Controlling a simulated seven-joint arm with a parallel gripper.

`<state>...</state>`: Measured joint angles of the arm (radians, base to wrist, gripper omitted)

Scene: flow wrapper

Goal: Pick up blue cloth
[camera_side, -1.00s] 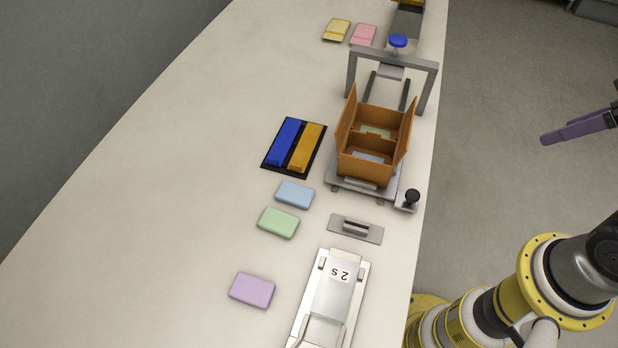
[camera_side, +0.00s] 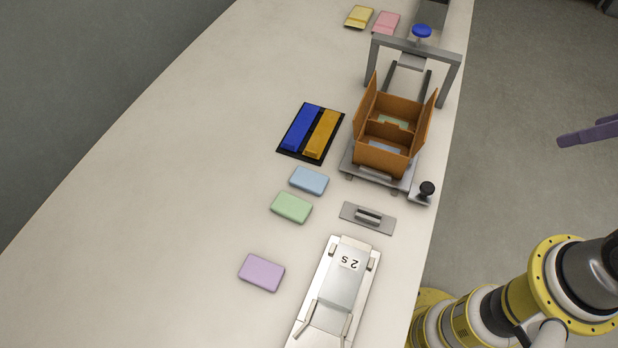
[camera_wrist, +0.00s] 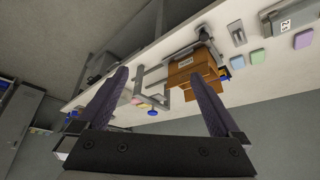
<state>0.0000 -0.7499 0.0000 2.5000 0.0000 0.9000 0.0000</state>
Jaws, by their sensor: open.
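The blue cloth (camera_side: 309,180) is a light blue, flat, rounded block lying on the white table, just above the green cloth (camera_side: 291,207) in the side view. It also shows small in the wrist view (camera_wrist: 237,62). My gripper (camera_wrist: 158,85) has two purple fingers spread wide apart, with nothing between them.
A purple cloth (camera_side: 261,272) lies nearby. A black tray (camera_side: 282,152) holds blue and orange bars. A metal plate (camera_side: 367,217) and a "2 s" device (camera_side: 338,290) are closer. The table's left side is clear.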

